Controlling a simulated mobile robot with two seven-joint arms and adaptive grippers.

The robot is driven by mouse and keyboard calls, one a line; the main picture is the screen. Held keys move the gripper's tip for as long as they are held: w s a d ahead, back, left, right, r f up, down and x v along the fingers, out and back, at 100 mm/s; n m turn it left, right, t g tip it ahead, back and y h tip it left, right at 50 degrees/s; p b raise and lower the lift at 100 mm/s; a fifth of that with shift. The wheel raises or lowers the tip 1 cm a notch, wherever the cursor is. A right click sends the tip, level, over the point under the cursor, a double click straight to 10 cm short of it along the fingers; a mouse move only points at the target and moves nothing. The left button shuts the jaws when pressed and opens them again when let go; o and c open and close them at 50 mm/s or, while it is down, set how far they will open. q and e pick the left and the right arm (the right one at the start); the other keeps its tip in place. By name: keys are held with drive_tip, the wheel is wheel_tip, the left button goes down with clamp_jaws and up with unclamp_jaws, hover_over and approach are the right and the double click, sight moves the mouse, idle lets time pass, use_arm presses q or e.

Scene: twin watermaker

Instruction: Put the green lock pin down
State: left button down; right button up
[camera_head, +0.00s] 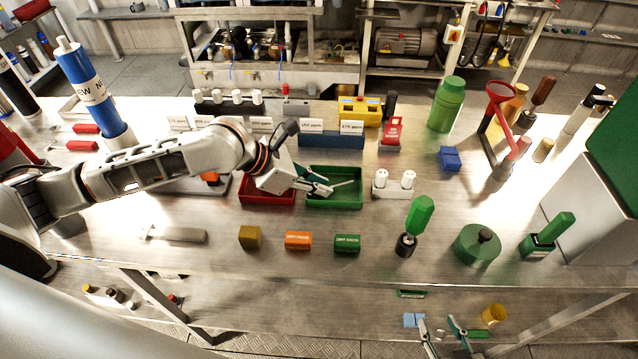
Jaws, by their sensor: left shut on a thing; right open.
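My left gripper (328,188) reaches in from the left and is at the green tray (335,204), its fingers over the tray's left part. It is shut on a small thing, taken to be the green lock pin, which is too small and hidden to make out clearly. I cannot tell whether it touches the tray floor. The red tray (262,198) is directly left, partly under my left wrist. My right gripper (438,322) is at the bottom edge, open and empty, in front of and below the tabletop.
Orange (298,240) and green (347,243) blocks lie in front of the trays. A white holder with two white caps (393,188) stands right of the green tray. A green-handled tool (418,216) and a round green lid (477,246) are further right. A blue bin (345,141) is behind.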

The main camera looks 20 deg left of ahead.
use_arm(q)
drive_tip(key=shift+f, duration=0.15)
drive_tip(key=c, duration=2.3)
unclamp_jaws()
drive_tip(key=shift+a+r, duration=0.1)
drive_tip(key=shift+r, duration=0.2)
drive_tip(key=v, duration=1.1)
drive_tip(key=shift+s+a+r, duration=0.15)
drive_tip(key=shift+a+r, duration=0.05)
drive_tip(key=shift+r, duration=0.05)
